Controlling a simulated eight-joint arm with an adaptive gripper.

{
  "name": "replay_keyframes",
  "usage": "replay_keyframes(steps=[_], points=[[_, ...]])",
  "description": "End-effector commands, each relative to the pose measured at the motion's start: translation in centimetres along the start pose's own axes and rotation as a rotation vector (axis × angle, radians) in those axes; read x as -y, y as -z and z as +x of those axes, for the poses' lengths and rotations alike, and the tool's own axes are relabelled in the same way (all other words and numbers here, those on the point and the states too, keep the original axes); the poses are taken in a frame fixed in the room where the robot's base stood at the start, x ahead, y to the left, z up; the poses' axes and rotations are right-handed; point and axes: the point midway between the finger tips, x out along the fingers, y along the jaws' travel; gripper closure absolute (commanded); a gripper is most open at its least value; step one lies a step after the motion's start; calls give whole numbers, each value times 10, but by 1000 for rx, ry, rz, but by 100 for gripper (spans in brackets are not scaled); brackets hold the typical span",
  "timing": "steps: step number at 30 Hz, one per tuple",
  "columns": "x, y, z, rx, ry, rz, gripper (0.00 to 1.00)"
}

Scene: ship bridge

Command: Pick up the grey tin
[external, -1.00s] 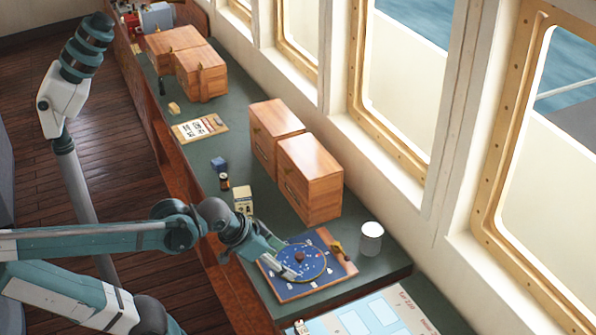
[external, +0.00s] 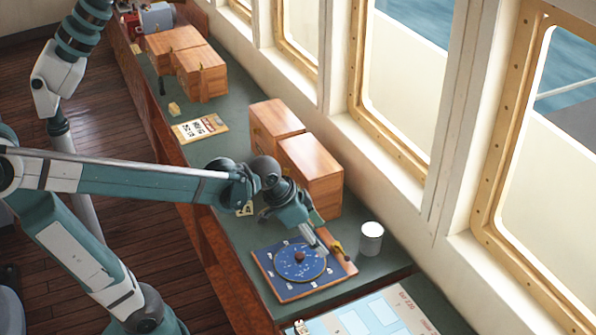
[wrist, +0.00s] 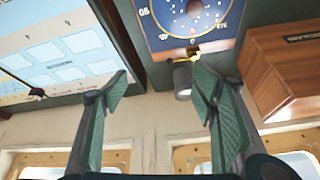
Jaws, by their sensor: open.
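The grey tin (external: 371,239) stands upright on the green counter near its right end, close to the window wall. In the wrist view the tin (wrist: 183,80) shows beyond my fingertips, just left of the right finger. My gripper (external: 322,245) is over the right part of the blue star-chart board, to the left of the tin and apart from it. In the wrist view my gripper (wrist: 160,86) has its two fingers spread wide with nothing between them.
The blue board (external: 278,284) with a round dial lies left of the tin, with a brass piece (external: 337,249) on its wooden edge. A wooden box (external: 320,165) stands behind my gripper. A light blue chart panel (external: 370,318) lies in front.

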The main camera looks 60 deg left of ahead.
Motion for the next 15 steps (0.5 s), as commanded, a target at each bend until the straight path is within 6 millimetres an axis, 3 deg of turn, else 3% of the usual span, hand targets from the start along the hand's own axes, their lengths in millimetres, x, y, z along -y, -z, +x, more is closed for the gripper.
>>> replay_keyframes(steps=[15], points=[[28, 54, 32, 45, -62, 117, 42]])
